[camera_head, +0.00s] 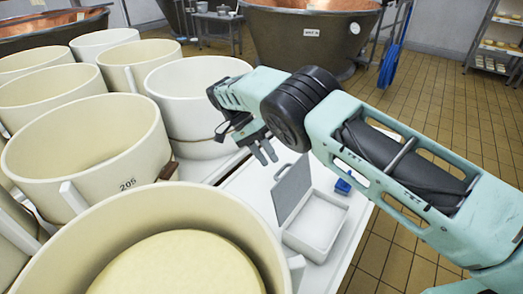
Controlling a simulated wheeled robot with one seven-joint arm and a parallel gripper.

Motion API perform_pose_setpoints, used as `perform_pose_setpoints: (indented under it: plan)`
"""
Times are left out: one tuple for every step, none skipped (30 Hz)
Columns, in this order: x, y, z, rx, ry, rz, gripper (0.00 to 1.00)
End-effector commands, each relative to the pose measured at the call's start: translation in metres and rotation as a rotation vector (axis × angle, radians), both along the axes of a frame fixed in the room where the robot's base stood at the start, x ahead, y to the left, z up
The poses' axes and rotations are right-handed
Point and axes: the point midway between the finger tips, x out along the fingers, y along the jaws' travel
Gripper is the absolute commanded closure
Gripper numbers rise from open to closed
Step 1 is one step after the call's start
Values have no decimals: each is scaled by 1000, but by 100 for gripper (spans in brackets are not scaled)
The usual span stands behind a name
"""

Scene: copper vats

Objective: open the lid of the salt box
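The salt box (316,226) is a white open-topped box on the white table. Its grey lid (292,188) stands raised along the box's left-back edge, so the pale inside of the box shows. My gripper (266,154) is just beyond and left of the top of the lid, with its fingers pointing down. The two dark fingers show a small gap between them and hold nothing that I can see. The fingertips look apart from the lid, though the depth is hard to judge.
Large cream tubs crowd the left, one numbered 205 (95,165); the nearest holds a yellow cheese-like round (180,268). A small blue object (343,186) lies right of the box. A copper vat (305,38) stands behind. Tiled floor (425,100) is open at right.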

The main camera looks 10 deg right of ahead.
Motion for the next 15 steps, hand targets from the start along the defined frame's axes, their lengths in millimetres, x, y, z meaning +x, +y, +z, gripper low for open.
perform_pose_setpoints:
  plan:
    - [3, 3, 3, 2, -3, 1, 67]
    - [5, 5, 5, 2, -3, 1, 67]
    - [7, 7, 7, 1, -1, 1, 67]
    - [8, 8, 9, 1, -1, 1, 67]
    - [9, 9, 10, 0, 0, 0, 67]
    - [10, 10, 13, 0, 0, 0, 67]
    - [11, 11, 14, 1, -1, 0, 67]
    - [11, 12, 15, 0, 0, 0, 67]
    - [12, 13, 17, 0, 1, -1, 67]
    - [12, 13, 18, 0, 1, -1, 67]
    - [13, 14, 19, 0, 1, -1, 67]
    - [13, 14, 20, -1, 2, -1, 67]
    - [13, 15, 21, -1, 2, -1, 67]
    - [13, 15, 21, 0, 1, -1, 67]
    - [13, 15, 22, 0, 1, -1, 67]
